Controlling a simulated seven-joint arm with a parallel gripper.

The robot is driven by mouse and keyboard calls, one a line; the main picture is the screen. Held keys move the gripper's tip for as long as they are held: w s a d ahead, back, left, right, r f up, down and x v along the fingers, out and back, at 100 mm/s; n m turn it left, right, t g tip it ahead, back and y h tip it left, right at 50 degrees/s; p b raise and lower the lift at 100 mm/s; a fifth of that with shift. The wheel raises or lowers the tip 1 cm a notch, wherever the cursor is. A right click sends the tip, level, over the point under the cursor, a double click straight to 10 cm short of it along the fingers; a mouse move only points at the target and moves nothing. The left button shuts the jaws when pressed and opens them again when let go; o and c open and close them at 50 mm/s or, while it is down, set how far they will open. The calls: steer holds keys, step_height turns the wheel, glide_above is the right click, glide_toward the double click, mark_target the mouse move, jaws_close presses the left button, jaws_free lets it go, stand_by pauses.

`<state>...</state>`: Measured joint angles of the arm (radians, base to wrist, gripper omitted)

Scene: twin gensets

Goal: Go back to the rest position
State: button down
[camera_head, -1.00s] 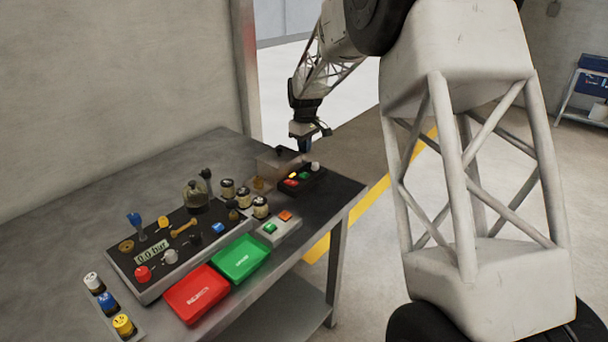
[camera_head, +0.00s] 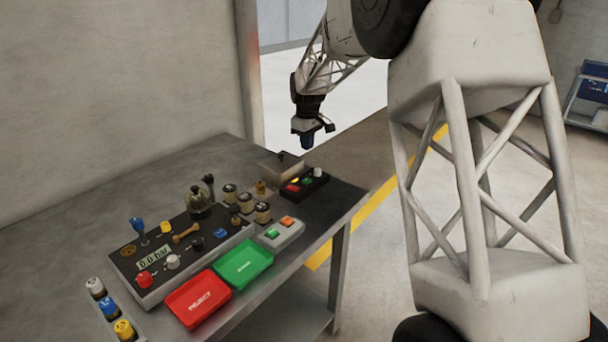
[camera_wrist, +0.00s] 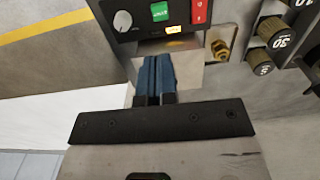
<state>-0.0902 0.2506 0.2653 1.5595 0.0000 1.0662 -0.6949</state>
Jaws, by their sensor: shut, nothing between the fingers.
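My gripper (camera_head: 308,141) hangs in the air above the far right end of the bench, pointing down. Its blue fingers (camera_wrist: 156,76) are together in the wrist view with nothing between them.
The bench (camera_head: 190,162) holds a black panel (camera_head: 150,283) reading 0.0 bar, a red tray (camera_head: 198,299), a green tray (camera_head: 243,264), a small button box (camera_head: 281,233) and several labelled weights. A wall stands behind. The air around my gripper is clear.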

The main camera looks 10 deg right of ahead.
steer(key=s+d+r+m, duration=0.15)
steer(key=s+r, duration=0.25)
steer(key=s, duration=0.5)
steer(key=s+d+r+m+t, duration=0.1)
steer(key=s+d+r, duration=0.15)
steer(key=s, duration=0.65)
steer(key=s+d+r+m, duration=0.15)
steer(key=s+r, duration=0.25)
steer(key=s, duration=0.5)
steer(key=s+d+f+m, duration=0.1)
steer(key=s+f+m, duration=0.1)
steer(key=s, duration=1.2)
steer(key=s+d+f+m+t, duration=0.1)
steer(key=s+f+m, duration=0.2)
steer(key=s, duration=1.2)
steer(key=shift+s+d+t, duration=0.25)
steer(key=shift+d+t, duration=0.05)
steer(key=shift+d, duration=0.05)
